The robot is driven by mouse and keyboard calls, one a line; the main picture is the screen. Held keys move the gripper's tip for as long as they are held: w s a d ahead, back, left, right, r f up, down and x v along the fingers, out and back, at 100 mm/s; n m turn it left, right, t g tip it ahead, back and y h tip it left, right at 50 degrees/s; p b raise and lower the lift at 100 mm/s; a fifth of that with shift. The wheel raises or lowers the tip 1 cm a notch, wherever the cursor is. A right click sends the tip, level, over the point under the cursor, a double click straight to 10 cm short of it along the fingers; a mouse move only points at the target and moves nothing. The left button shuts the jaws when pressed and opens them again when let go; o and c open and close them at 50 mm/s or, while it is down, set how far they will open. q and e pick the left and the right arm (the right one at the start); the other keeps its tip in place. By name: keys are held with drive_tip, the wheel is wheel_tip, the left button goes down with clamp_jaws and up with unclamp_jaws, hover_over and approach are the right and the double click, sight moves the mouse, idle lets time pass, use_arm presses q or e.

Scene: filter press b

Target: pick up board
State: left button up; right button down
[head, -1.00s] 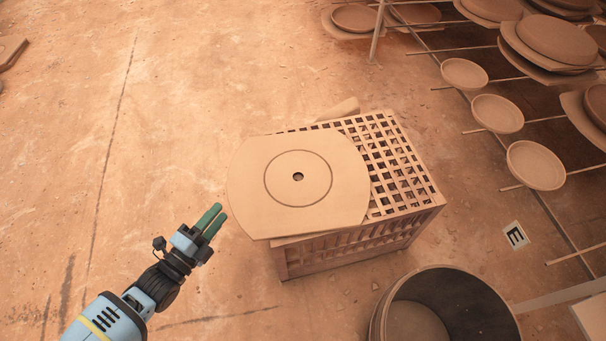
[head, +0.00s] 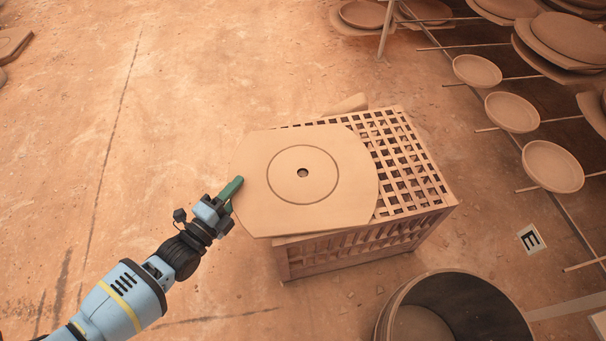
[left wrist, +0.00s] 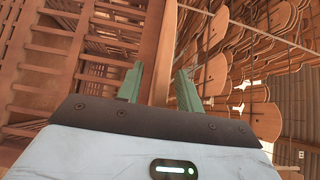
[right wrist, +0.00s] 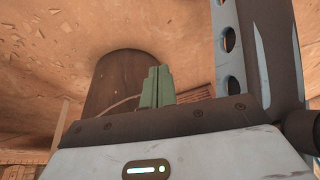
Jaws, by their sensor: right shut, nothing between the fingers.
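The board (head: 270,205) is a flat tan plate with two straight sides, rounded ends, a ring groove and a small central hole. It lies on a lattice crate (head: 415,180), its left end overhanging. My left gripper (head: 237,184) is at the board's left edge. In the left wrist view my left gripper (left wrist: 160,85) is open, with the board (left wrist: 166,40) seen edge-on between its fingers; I cannot tell whether either finger touches it. In the right wrist view my right gripper (right wrist: 157,84) is shut and empty; it is not in the head view.
A round brown tub (head: 455,310) stands at the lower right and also shows in the right wrist view (right wrist: 115,85). Racks with round plates (head: 511,112) fill the right side. A marker card (head: 530,238) lies on the floor.

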use_arm(q)
drive_tip(key=shift+w+d, duration=0.1)
drive_tip(key=shift+w, duration=0.1)
use_arm(e)
drive_tip(key=shift+w, duration=0.2)
use_arm(q)
clamp_jaws()
use_arm(e)
drive_tip(key=shift+s, duration=0.5)
use_arm(q)
drive_tip(key=shift+r, duration=0.2)
drive_tip(key=shift+r, duration=0.15)
use_arm(e)
drive_tip(key=shift+w, duration=0.1)
